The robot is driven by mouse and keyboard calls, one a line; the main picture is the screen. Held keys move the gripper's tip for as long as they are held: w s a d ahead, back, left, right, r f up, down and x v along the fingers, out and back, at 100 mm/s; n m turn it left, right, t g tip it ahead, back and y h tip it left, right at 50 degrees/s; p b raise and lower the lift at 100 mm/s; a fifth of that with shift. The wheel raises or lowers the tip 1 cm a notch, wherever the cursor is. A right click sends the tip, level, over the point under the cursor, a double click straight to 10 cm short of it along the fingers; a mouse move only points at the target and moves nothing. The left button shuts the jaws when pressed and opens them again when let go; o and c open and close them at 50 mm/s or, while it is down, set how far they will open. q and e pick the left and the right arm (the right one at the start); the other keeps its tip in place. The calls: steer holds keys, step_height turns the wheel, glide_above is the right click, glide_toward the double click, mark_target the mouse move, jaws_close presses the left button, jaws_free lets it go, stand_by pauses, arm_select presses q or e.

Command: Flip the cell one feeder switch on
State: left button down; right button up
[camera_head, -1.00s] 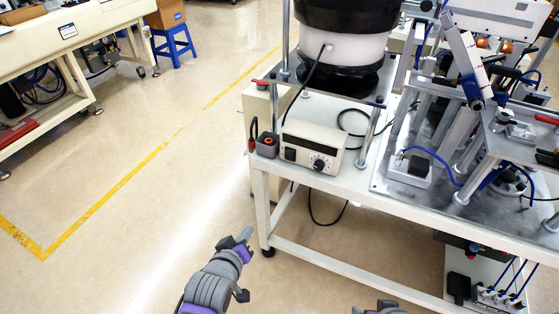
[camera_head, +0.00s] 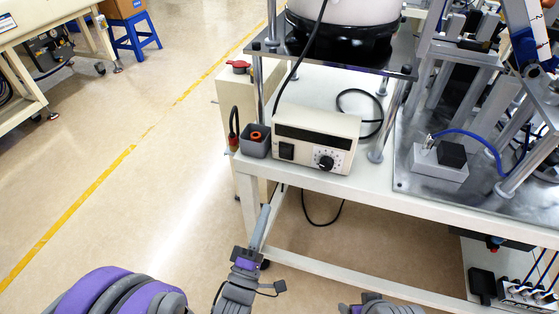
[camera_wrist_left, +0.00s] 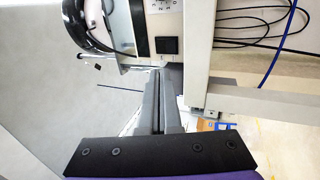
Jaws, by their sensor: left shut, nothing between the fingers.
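The feeder control box (camera_head: 315,140) is a cream unit on the front left corner of the white table. Its black rocker switch (camera_head: 286,151) is at the left of its front face, and a dial (camera_head: 326,163) is at the right. My left gripper (camera_head: 265,209) is shut and empty, below and in front of the box, apart from the switch in the head view. In the left wrist view, the shut fingers (camera_wrist_left: 160,72) point toward the black switch (camera_wrist_left: 166,45). I cannot tell which way the rocker is set. My right gripper's fingers do not show.
The bowl feeder (camera_head: 345,30) is on a raised plate behind, with black cables. The table's front edge (camera_head: 400,199) lies near my gripper. Open floor is on the left.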

arm_select(q)
steer(key=p, duration=0.2)
glide_toward(285, 151)
steer(key=x, duration=0.7)
steer(key=shift+f, duration=0.15)
steer(key=shift+w+d+r+g+p, duration=0.1)
steer(key=shift+w+r+g+p, duration=0.1)
steer(key=shift+r+g+p, duration=0.4)
steer(key=shift+f, duration=0.35)
